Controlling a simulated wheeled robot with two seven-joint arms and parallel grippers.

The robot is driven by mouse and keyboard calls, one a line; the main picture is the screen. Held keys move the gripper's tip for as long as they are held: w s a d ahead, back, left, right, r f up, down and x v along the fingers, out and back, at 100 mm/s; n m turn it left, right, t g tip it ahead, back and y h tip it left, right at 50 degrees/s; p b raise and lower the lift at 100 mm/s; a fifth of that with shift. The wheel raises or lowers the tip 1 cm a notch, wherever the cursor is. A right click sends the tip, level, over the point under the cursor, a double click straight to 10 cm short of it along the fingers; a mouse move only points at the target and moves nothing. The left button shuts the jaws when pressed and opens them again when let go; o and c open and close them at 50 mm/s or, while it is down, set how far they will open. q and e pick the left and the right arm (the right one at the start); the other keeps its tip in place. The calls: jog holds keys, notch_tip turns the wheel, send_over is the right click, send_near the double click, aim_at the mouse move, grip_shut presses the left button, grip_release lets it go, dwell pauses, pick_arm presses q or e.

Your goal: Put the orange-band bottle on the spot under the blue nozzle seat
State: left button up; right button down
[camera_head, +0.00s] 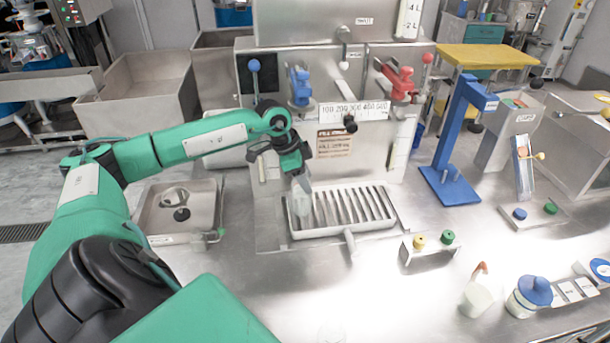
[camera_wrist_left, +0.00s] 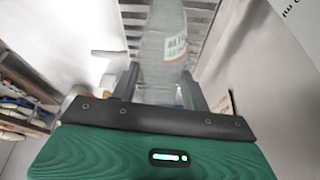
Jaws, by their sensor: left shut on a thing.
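My left gripper (camera_head: 297,172) is shut on a translucent bottle (camera_head: 302,198) and points down over the left end of the slatted drip tray (camera_head: 398,222). In the left wrist view the bottle (camera_wrist_left: 166,45) stands between the two fingers (camera_wrist_left: 163,88), with a white label carrying orange-red marks. An orange band itself is not clear. The blue nozzle seat (camera_head: 299,88) is on the machine's front panel, above and behind the gripper. I cannot tell whether the bottle's base touches the tray. My right gripper is not in view.
A red nozzle seat (camera_head: 398,82) sits right of the blue one. A small rack with yellow and green knobs (camera_head: 430,249) stands right of the tray. A blue stand (camera_head: 453,150) is farther right. A steel basin (camera_head: 152,222) is at left.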

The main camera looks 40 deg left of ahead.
pick_arm(q)
jog(key=o, duration=1.2)
jog(key=shift+f, duration=0.15)
jog(key=shift+c, duration=0.2)
jog(key=shift+o, duration=0.3)
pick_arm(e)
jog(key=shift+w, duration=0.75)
pick_arm(q)
jog(key=shift+a+r, duration=0.15)
jog(key=shift+r, duration=0.25)
jog(key=b+v, duration=0.1)
jog(key=v, duration=0.5)
jog(key=shift+s+r, duration=0.15)
jog(key=shift+r, duration=0.2)
jog(key=shift+a, duration=0.1)
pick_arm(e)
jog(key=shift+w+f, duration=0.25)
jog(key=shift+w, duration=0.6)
